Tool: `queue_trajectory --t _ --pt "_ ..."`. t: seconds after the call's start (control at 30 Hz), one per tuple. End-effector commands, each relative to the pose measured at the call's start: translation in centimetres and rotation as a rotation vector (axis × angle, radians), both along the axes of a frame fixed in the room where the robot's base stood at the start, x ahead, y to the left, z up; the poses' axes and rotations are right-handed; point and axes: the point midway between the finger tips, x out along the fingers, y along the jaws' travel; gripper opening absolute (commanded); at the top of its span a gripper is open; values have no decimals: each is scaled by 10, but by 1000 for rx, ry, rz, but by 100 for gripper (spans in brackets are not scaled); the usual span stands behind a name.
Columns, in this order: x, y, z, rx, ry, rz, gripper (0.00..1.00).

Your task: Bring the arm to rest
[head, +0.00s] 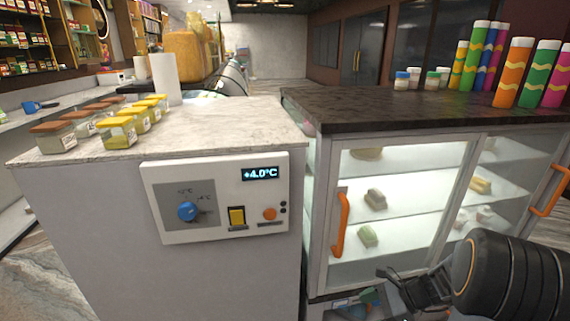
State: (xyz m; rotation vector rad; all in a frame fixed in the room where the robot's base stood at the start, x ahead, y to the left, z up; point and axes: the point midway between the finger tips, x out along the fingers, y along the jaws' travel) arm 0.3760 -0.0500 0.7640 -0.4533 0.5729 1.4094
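My gripper (402,291) is at the lower right of the head view, in front of the lower part of the glass display case (320,190). Its dark fingers point left. I see nothing held between them, but they are small and dark, and I cannot tell how far apart they are. My dark arm link comes in from the right edge behind the gripper.
A control panel (222,197) reading +4.0°C is on the front of the marble-topped counter (225,125). Several jars and a white roll (165,80) stand on top. The case has orange handles (340,225). Colourful tubes (512,72) stand on its dark top.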

Motion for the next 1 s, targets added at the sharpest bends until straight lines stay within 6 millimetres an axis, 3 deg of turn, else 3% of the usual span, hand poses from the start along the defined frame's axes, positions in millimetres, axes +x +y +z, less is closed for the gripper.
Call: queue_trajectory --t 0.03,0.2,0.4,0.5,0.7,1.0 --pt "-8 14 45 -102 -89 145 79" --pt "-37 39 125 -416 -378 617 79" --pt "-59 50 199 -712 -679 1079 79" --pt "-65 52 226 -821 -789 1246 79" --pt "-72 53 256 -952 -916 1439 79" --pt "-73 53 261 -987 -946 1487 79"
